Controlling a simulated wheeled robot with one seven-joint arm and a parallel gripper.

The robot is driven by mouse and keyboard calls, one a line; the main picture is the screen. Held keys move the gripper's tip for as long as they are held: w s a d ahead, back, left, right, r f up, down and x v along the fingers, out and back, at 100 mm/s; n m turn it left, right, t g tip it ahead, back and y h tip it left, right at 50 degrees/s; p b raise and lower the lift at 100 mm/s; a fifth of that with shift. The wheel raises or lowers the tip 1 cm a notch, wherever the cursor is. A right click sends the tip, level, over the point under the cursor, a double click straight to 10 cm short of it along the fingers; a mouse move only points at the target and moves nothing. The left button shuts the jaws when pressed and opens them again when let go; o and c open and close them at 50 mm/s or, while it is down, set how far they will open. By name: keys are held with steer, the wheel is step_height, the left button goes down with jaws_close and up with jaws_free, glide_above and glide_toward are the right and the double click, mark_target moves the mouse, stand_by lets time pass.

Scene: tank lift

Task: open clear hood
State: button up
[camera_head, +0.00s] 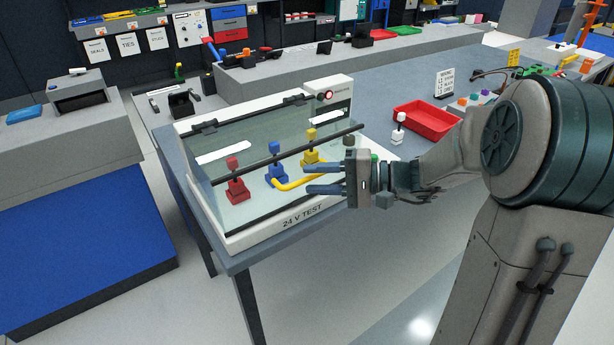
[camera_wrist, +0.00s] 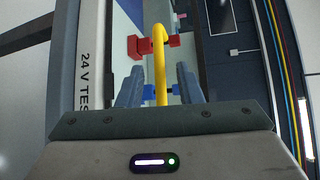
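The clear hood (camera_head: 240,155) covers the white test box marked 24 V TEST (camera_head: 300,216). It looks lowered over the box, with dark hinges along its back top edge and a dark rod across its front. A curved yellow bar (camera_head: 295,184), seemingly the hood's handle, shows at the front. My gripper (camera_head: 308,179) is at the front right of the hood. In the wrist view the yellow bar (camera_wrist: 160,66) runs between my gripper's two blue-grey fingers (camera_wrist: 159,84), with a visible gap on each side. The fingers are open. The bar's far end is hidden behind my gripper.
Red (camera_head: 236,182), blue (camera_head: 275,165) and yellow (camera_head: 311,148) plugs stand under the hood. A red lamp (camera_head: 327,95) is at the back right. A white plug (camera_head: 399,128) and a red tray (camera_head: 427,120) are right of the box. Floor in front is clear.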

steer(key=shift+x, duration=1.2)
jaws_close()
